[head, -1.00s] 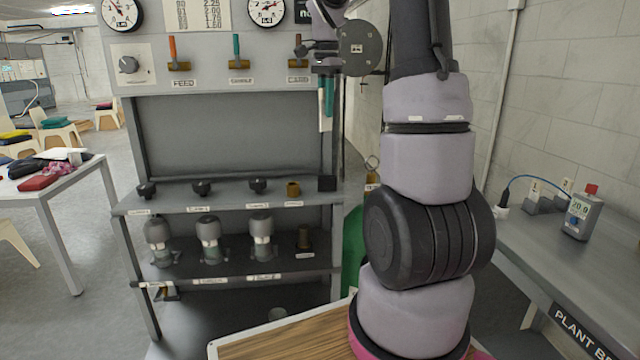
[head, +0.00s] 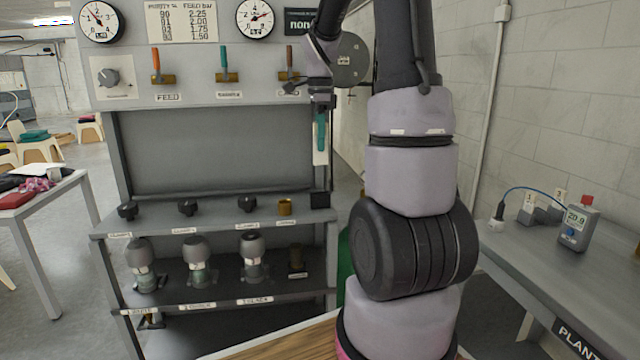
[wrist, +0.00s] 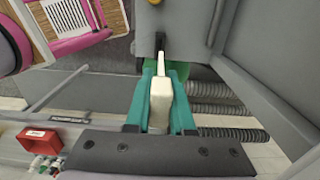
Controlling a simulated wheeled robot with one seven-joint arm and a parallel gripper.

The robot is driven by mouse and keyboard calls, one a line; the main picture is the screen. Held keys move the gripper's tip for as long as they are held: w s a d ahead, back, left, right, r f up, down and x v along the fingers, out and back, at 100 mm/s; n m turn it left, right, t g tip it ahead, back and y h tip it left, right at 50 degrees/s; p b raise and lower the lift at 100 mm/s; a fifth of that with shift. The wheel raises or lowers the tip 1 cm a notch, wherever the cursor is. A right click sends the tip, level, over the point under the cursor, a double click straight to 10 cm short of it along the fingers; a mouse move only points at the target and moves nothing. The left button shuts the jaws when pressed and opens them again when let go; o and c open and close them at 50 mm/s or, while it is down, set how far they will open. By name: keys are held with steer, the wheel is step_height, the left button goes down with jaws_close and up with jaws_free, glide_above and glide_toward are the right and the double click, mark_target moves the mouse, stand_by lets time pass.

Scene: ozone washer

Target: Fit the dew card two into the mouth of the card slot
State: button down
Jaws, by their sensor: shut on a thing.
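My gripper (head: 321,140) has teal fingers and hangs pointing down in front of the right post of the grey stand. It is shut on the dew card two (head: 321,158), a cream card whose lower part shows below the fingers. In the wrist view the card (wrist: 161,98) sits between the fingers, its narrow end pointing at a small dark block. That block looks like the card slot (head: 320,200), at the right end of the upper shelf. In the head view the card is above it with a gap. The slot's mouth cannot be made out.
A brass cup (head: 285,207) stands just left of the dark block, with black knobs (head: 247,203) further left. Handled valves (head: 223,66) and gauges (head: 255,17) are on the panel above. A wooden table (head: 290,340) is in front. A grey bench (head: 530,262) is at right.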

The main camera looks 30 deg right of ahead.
step_height(320, 180, down, 12)
stand_by(0.4)
steer(key=c, duration=0.8)
jaws_free()
steer(key=shift+f, duration=0.1)
step_height(320, 180, up, 12)
steer(key=shift+r, duration=0.1)
steer(key=s+a+r+n+t, duration=0.2)
steer(key=s+a+r+n, duration=0.1)
steer(key=s+a+n, duration=0.1)
steer(key=s+a+r+n+t+y, duration=0.1)
steer(key=s+a+r+n+t, duration=0.1)
steer(key=s+a+n, duration=0.3)
steer(key=s+a+r+n+t+y, duration=0.1)
steer(key=s+a+r+n+t, duration=0.2)
steer(key=s+n, duration=0.5)
steer(key=shift+s+a+r, duration=0.35)
steer(key=shift+s+r, duration=0.2)
steer(key=shift+s, duration=0.15)
steer(key=shift+s+a+r, duration=0.35)
steer(key=shift+s+r, duration=0.15)
steer(key=shift+s, duration=0.15)
